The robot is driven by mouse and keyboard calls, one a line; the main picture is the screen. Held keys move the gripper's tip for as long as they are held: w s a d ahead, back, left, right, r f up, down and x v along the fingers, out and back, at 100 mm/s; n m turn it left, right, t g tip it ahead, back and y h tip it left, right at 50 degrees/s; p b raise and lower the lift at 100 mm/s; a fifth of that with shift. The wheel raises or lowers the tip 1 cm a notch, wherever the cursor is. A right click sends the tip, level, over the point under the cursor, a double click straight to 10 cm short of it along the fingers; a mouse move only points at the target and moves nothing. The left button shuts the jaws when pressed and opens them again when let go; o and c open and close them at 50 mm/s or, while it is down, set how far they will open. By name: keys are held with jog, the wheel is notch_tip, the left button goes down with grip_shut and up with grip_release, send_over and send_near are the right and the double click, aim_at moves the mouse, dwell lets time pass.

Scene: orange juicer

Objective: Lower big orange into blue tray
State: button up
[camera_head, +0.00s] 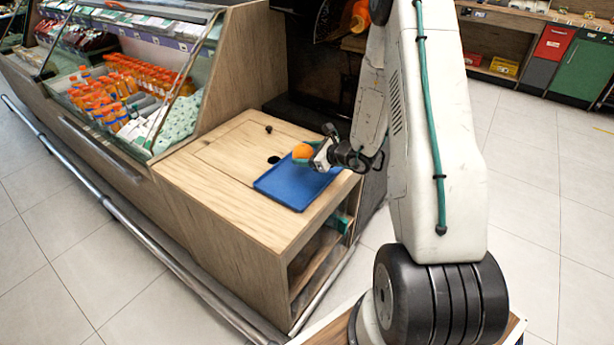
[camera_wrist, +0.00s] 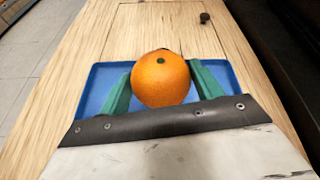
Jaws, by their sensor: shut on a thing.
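The big orange (camera_wrist: 160,80) is between the two green fingers of my gripper (camera_wrist: 158,88) in the wrist view. My gripper is shut on it. In the head view the orange (camera_head: 302,151) shows at the tip of my gripper (camera_head: 308,157), over the far part of the blue tray (camera_head: 290,190). The blue tray lies flat on the wooden counter, and its rim (camera_wrist: 92,80) shows around the orange in the wrist view. I cannot tell whether the orange touches the tray floor. The part of the tray under the gripper is hidden.
The wooden counter (camera_head: 225,200) has bare room left of the tray. A glass-fronted chilled case (camera_head: 150,90) with orange bottles stands to the left.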

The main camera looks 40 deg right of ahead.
aim_at(303, 173)
jog(key=shift+f, duration=2.5)
dwell(1.3)
jog(key=o, duration=1.2)
jog(key=shift+c, duration=0.2)
